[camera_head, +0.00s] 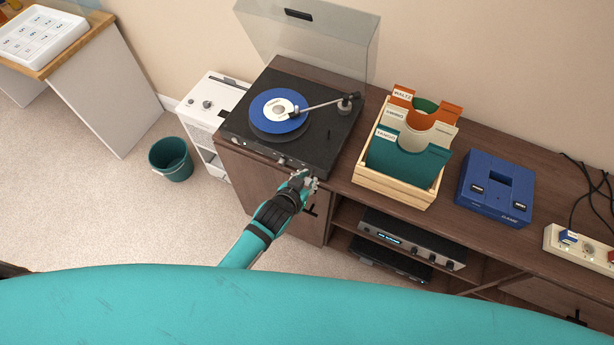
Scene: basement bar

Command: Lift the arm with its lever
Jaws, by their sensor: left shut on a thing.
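The black turntable (318,148) stands on the left end of the brown cabinet with its clear lid raised. A blue record (265,104) with a white centre is on the platter. The tonearm (322,103) reaches from its pivot at the right across the record; I cannot tell whether its tip touches it. My right gripper is not in view.
A wooden crate (392,190) of record sleeves stands close to the turntable's right. Further right are a blue box (497,186) and a power strip (580,247). An amplifier (410,240) is on the shelf below. A green bin (171,160) stands on the carpet.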

